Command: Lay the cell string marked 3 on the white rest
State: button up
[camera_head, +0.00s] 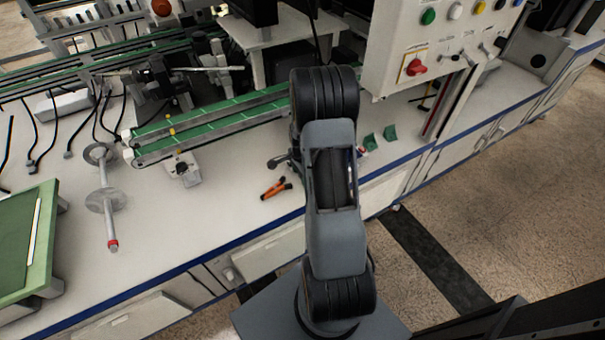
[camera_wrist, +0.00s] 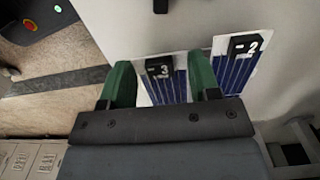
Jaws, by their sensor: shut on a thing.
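In the wrist view, the cell string marked 3 (camera_wrist: 158,68) has a black block with a white 3 above a blue lined panel. My gripper (camera_wrist: 159,64) has its two green fingers on either side of this string and is shut on it. The lower part of the string is hidden behind the gripper body. In the head view my arm hides the gripper and the string. I cannot tell for sure which thing is the white rest.
The cell string marked 2 (camera_wrist: 240,60) is close on the right in the wrist view. In the head view are green conveyor rails (camera_head: 215,118), an orange-handled tool (camera_head: 276,188), a green board (camera_head: 20,245) and a control panel (camera_head: 440,45). The bench front left of my arm has free room.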

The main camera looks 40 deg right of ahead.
jog(key=shift+f+b, duration=0.4)
jog(key=shift+f, duration=0.05)
jog(key=o, duration=0.9)
jog(key=shift+r, duration=0.1)
notch_tip(320, 180, up, 12)
jog(key=p, duration=0.3)
jog(key=s+a+r+n+t, duration=0.1)
jog(key=s+a+r+n, duration=0.3)
jog(key=a+n, duration=0.2)
jog(key=s+a+r+n+t, duration=0.1)
jog(key=s+a+r+n, duration=0.3)
jog(key=a+n, duration=0.3)
jog(key=s+a+r+n+t, duration=0.1)
jog(key=s+a+r+n, duration=0.3)
jog(key=a+n, duration=0.2)
jog(key=shift+a+r, duration=0.35)
jog(key=shift+a, duration=0.3)
